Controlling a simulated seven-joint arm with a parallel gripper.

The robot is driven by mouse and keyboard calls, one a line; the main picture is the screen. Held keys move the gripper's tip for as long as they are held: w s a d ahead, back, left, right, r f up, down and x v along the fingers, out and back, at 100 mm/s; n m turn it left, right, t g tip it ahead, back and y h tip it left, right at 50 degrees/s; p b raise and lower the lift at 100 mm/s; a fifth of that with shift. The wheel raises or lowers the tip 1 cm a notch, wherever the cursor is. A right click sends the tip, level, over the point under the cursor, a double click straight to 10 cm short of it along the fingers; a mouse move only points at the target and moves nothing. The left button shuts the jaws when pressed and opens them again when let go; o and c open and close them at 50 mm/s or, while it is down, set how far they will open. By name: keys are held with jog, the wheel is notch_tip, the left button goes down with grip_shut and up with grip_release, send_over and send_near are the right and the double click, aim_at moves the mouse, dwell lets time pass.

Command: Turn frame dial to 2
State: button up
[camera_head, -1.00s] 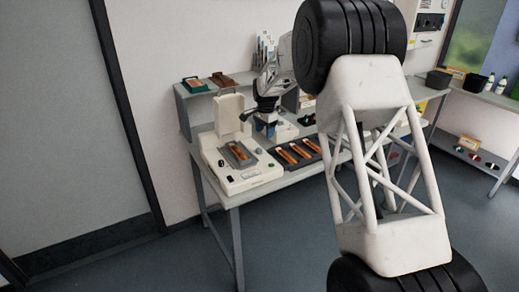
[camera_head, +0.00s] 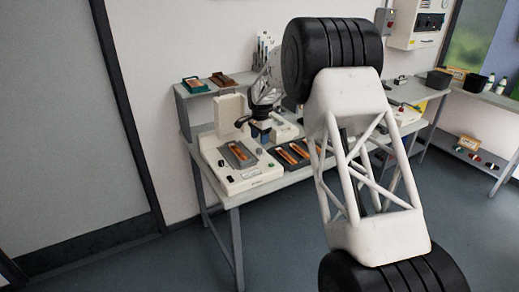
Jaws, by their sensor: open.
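The cream printer (camera_head: 240,183) sits at the left end of the workbench, with a raised cream lid or panel (camera_head: 230,112) at its back. An orange film strip lies in a dark holder (camera_head: 238,154) on its top. Small knobs show on its top, one dark knob (camera_head: 221,163) left of the holder and one round knob (camera_head: 259,151) to its right. I cannot tell which is the frame dial or read any number. My gripper (camera_head: 261,138), dark with blue at its end, is open above the back right part of the printer. Its fingertips are too small to see clearly, and contact cannot be told.
A dark tray with orange strips (camera_head: 293,151) lies right of the printer, partly hidden by my arm. A second bench (camera_head: 487,95) stands at the right. Floor in front is clear.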

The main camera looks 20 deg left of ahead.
aim_at(260, 149)
jog(key=shift+f, duration=3.05)
jog(key=c, duration=0.9)
